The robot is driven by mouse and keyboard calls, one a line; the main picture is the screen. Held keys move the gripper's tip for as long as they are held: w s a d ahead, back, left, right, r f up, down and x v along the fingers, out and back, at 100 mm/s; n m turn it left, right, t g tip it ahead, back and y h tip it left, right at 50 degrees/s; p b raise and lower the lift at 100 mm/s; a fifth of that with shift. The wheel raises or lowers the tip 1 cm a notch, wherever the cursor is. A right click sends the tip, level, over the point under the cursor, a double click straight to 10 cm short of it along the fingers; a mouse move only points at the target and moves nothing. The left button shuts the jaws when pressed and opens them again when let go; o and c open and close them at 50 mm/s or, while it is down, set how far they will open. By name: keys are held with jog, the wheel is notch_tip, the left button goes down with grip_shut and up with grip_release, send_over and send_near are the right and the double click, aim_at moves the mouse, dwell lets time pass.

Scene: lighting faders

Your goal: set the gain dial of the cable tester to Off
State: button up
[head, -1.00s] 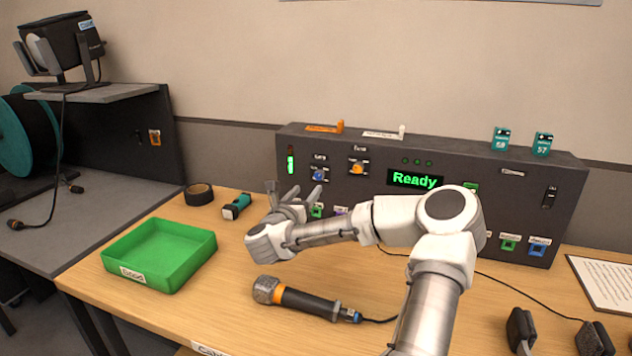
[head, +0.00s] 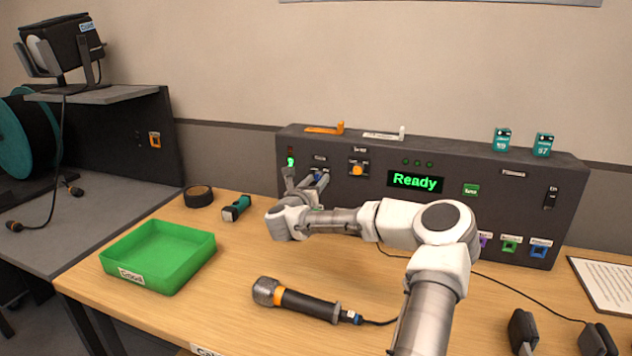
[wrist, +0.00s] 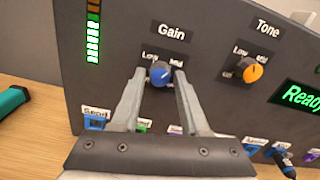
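The cable tester (head: 450,208) is a dark upright panel at the back of the wooden table; its display reads "Ready". The Gain dial is a small blue knob (wrist: 160,73) under a "Gain" label, with position labels above it that look like Low and Mid. Its exact pointer setting is hard to read, and no Off label is readable around it. My gripper (head: 305,178) is at the panel's left part; in the wrist view its two fingers (wrist: 159,74) are apart, one on each side of the blue knob. Contact with the knob cannot be told.
The orange Tone dial (wrist: 249,70) sits right of the Gain dial. A green and partly dark level meter (wrist: 93,32) is to the left. Several coloured sockets line the panel's bottom. A microphone (head: 300,300) and green tray (head: 190,262) lie on the table in front.

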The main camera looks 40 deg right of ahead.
grip_shut()
